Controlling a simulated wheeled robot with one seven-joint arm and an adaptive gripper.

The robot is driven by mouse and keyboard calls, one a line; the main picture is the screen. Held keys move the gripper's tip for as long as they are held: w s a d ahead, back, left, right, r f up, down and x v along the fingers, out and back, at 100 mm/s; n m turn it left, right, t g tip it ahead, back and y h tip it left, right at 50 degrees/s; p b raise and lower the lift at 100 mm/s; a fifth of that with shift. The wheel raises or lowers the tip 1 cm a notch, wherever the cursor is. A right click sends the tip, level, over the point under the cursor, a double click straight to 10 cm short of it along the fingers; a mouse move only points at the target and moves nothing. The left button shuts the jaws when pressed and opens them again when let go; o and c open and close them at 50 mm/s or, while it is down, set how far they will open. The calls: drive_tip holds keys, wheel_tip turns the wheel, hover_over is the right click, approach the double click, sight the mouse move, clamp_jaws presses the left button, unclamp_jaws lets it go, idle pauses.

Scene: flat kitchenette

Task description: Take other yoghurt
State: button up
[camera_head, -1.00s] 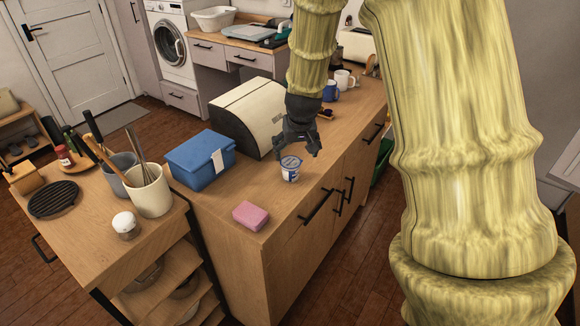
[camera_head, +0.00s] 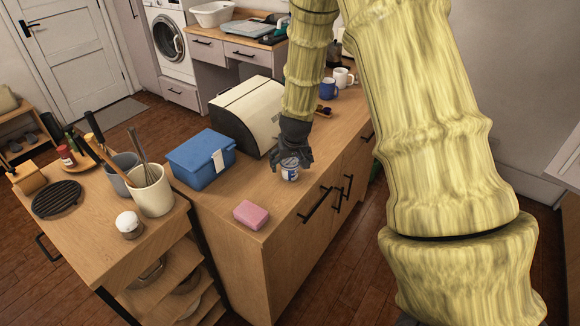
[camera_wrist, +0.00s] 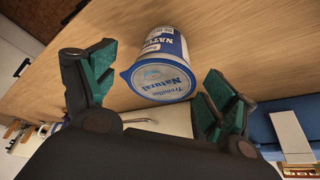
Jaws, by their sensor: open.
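The yoghurt is a small white cup with a blue label and a lid marked Natural. It stands upright on the wooden counter (camera_head: 268,212) near its front edge. In the head view the yoghurt cup (camera_head: 290,174) is partly hidden by my gripper (camera_head: 291,160), which is right above and around it. In the wrist view the yoghurt cup (camera_wrist: 160,72) lies between and just beyond the two green-padded fingers of my gripper (camera_wrist: 155,88). The fingers are open, with a gap on both sides of the cup. I see only this one yoghurt.
A blue box (camera_head: 200,160) and a pink sponge (camera_head: 251,214) are on the counter to the left. A cream bread bin (camera_head: 248,113) stands behind. A blue mug (camera_head: 328,88) and a white mug (camera_head: 343,77) are farther back. Bare counter lies around the cup.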

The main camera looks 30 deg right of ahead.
drive_tip(key=shift+w+f, duration=0.1)
drive_tip(key=shift+f, duration=0.15)
drive_tip(key=c, duration=1.2)
drive_tip(key=shift+c, duration=0.3)
